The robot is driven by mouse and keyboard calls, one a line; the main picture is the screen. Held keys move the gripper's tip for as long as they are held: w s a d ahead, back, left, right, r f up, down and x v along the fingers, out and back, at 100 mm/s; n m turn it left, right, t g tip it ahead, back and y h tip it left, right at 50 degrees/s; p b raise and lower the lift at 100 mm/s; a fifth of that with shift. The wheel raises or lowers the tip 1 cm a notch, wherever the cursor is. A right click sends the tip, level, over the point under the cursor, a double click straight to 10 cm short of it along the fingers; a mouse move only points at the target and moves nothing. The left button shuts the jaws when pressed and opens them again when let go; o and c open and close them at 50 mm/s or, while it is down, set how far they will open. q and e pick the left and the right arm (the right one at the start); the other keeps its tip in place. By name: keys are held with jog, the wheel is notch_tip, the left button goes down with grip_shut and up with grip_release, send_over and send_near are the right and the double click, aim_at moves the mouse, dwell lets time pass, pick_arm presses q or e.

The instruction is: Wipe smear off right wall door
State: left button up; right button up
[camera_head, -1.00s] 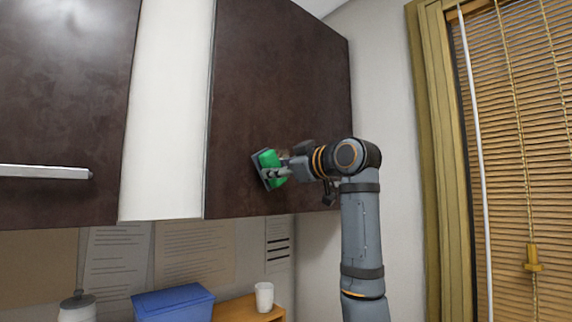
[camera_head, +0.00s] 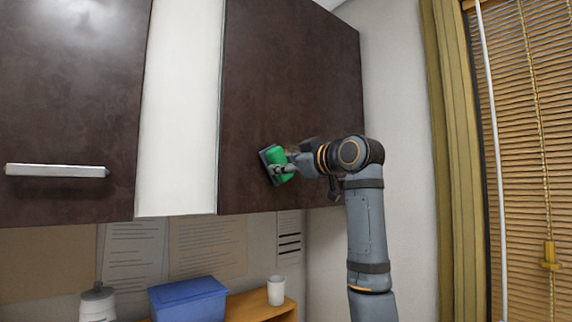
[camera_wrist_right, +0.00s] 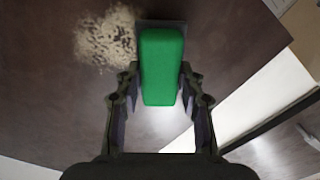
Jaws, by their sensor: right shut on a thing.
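The right wall door (camera_head: 290,85) is a dark brown cabinet front. A pale, speckled smear (camera_wrist_right: 107,38) shows on it in the right wrist view, just left of the green sponge. My right gripper (camera_head: 280,171) is shut on the green sponge (camera_head: 278,163), which has a dark flat pad on its door side. The sponge also shows between the fingers in the right wrist view (camera_wrist_right: 161,65). The pad is at or very close to the door's lower part; I cannot tell whether it touches. In the head view the smear is mostly hidden behind the gripper. My left gripper is not in view.
A second dark door (camera_head: 70,100) with a metal handle (camera_head: 57,171) is at the left, past a white panel (camera_head: 180,110). Below are a blue box (camera_head: 188,300), a white cup (camera_head: 276,290) and a lidded container (camera_head: 97,304). A window blind (camera_head: 530,150) is at the right.

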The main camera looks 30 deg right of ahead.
jog(key=shift+w+p, duration=0.45)
jog(key=shift+w, duration=0.3)
